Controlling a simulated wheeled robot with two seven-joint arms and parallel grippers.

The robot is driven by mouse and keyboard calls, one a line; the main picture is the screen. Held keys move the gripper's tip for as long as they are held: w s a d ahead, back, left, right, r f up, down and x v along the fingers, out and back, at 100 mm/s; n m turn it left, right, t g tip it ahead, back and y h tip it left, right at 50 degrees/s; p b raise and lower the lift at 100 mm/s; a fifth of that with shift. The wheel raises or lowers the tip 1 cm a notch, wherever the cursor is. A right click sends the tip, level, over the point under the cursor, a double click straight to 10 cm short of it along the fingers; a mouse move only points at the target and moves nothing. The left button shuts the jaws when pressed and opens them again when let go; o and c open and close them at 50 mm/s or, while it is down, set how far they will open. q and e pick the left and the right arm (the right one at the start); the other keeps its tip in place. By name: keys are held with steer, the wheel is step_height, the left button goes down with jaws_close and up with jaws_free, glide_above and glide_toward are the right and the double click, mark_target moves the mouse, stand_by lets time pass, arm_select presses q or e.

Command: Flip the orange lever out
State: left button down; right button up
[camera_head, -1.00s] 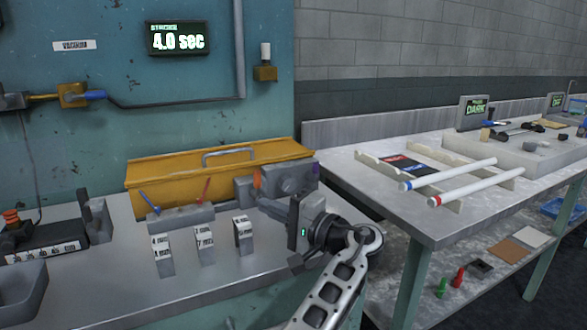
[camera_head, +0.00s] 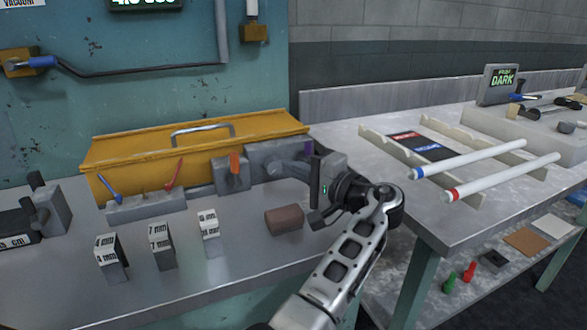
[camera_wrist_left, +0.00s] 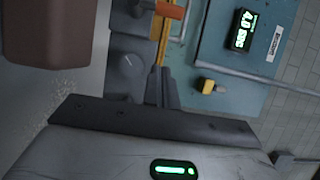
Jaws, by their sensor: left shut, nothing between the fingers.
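In the left wrist view the orange lever (camera_wrist_left: 170,10) shows at the top edge, beyond the grey block with a round dial (camera_wrist_left: 131,62). My left gripper (camera_head: 292,168) is shut and empty, to the right of the lever and clear of it. Its fingers (camera_wrist_left: 161,88) point toward the dial block's side in the left wrist view; whether they touch it I cannot tell. My right gripper is not in view.
The yellow case (camera_head: 130,148) stands behind a rack with blue and red levers (camera_head: 145,204). A brown cylinder (camera_head: 284,220) lies on the bench in front of my gripper. Several numbered blocks (camera_head: 162,244) stand at the front. White tubes (camera_head: 470,158) rest on the right table.

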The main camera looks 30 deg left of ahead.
mark_target(234, 166)
arm_select(q)
steer(key=a, duration=0.2)
steer(key=a+p, duration=0.1)
steer(key=a, duration=0.5)
steer(key=shift+s+p, duration=0.3)
steer(key=shift+p, duration=0.1)
steer(key=shift+s+a, duration=0.1)
steer(key=shift+s, duration=0.2)
steer(key=shift+s+a, duration=0.15)
steer(key=shift+s, duration=0.05)
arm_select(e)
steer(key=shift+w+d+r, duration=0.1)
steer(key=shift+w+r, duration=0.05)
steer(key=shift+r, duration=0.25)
